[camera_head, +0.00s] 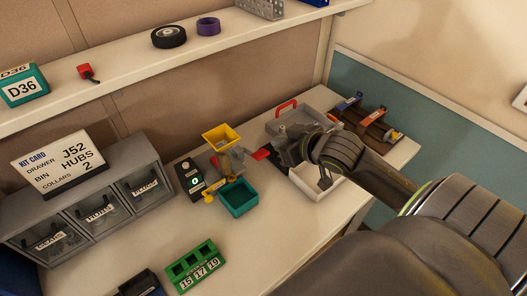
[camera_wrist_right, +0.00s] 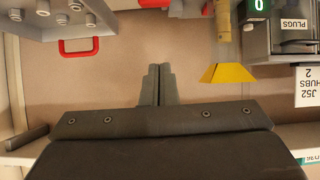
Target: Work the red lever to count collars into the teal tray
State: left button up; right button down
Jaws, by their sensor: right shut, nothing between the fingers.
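The red lever (camera_head: 261,154) sticks out on the right side of the dispenser, which has a yellow hopper (camera_head: 220,136) on top. The teal tray (camera_head: 242,209) sits below the dispenser; I see no collar in it. A black counter (camera_head: 190,178) beside it reads 0. My right gripper (camera_head: 279,157) is shut and empty, close to the right of the lever; I cannot tell whether they touch. In the right wrist view the shut fingers (camera_wrist_right: 157,84) point towards a red part (camera_wrist_right: 153,3) at the top edge, with the yellow hopper (camera_wrist_right: 230,73) to their right. My left gripper is out of view.
A kit card (camera_head: 62,160) reads drawer J52, bin HUBS, collars 2, above grey labelled bins (camera_head: 90,212). A green number block (camera_head: 193,266) lies in front. A grey case with a red handle (camera_head: 287,107) and a white tray (camera_head: 318,188) stand near my right gripper.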

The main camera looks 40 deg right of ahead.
jog(key=p, duration=0.1)
send_over(265, 157)
jog(key=w, duration=0.1)
notch_tip(265, 157, down, 5)
jog(key=shift+w+a+r, duration=0.15)
jog(key=f, duration=0.3)
jog(key=shift+s+f+p, duration=0.15)
jog(key=shift+s+p, duration=0.1)
jog(key=shift+p, duration=0.15)
jog(key=shift+s+f, duration=0.25)
jog(key=shift+f, duration=0.25)
jog(key=shift+w, duration=0.1)
jog(key=shift+f, duration=0.1)
jog(key=shift+s+f+t+b, duration=0.25)
jog(key=shift+t+b, duration=0.25)
jog(key=shift+b, duration=0.15)
